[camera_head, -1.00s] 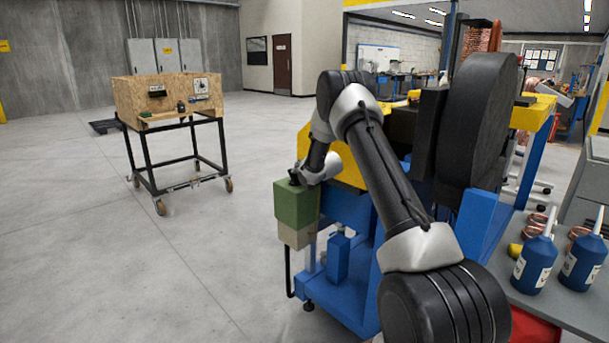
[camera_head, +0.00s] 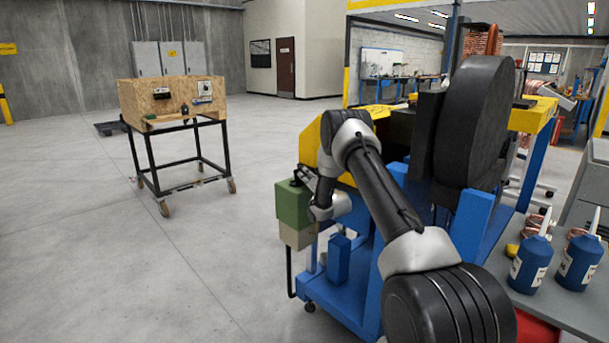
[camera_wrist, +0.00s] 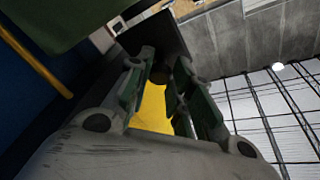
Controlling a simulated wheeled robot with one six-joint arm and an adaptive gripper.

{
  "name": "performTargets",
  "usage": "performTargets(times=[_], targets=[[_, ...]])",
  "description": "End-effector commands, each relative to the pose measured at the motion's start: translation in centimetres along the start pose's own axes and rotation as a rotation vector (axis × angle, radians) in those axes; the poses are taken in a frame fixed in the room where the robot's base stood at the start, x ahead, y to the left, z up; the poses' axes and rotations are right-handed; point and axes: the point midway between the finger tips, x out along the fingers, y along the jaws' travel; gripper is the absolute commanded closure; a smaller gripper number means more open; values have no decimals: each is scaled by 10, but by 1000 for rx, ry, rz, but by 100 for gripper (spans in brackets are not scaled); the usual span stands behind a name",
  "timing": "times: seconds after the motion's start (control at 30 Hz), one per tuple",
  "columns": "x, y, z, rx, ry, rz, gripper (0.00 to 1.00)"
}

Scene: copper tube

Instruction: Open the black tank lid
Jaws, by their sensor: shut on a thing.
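The tank is a green box (camera_head: 291,205) with a beige lower part, at the left end of the blue and yellow machine. The black lid (camera_wrist: 158,34) shows in the wrist view as a dark, tilted piece at my fingertips. My gripper (camera_wrist: 160,72) is shut on it, with one finger on each side; the exact contact is dark and hard to see. In the head view my gripper (camera_head: 306,179) is at the top of the green box, small and partly hidden by my wrist. The tank's green side (camera_wrist: 50,20) shows at upper left in the wrist view.
The machine's blue frame (camera_head: 340,260) and large black wheel (camera_head: 475,120) stand close to my arm. A grey table with blue bottles (camera_head: 530,265) is at right. A wooden box (camera_head: 172,100) on a wheeled cart stands at left. The floor between is clear.

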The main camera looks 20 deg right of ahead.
Motion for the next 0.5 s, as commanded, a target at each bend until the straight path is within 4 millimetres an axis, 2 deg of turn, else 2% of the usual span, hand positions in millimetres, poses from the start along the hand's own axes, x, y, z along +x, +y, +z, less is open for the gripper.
performTargets(times=[0.13, 0.5], targets=[[-8, 9, 3, 37, 93, -78, 100], [-18, 17, 8, 98, 259, -233, 100]])
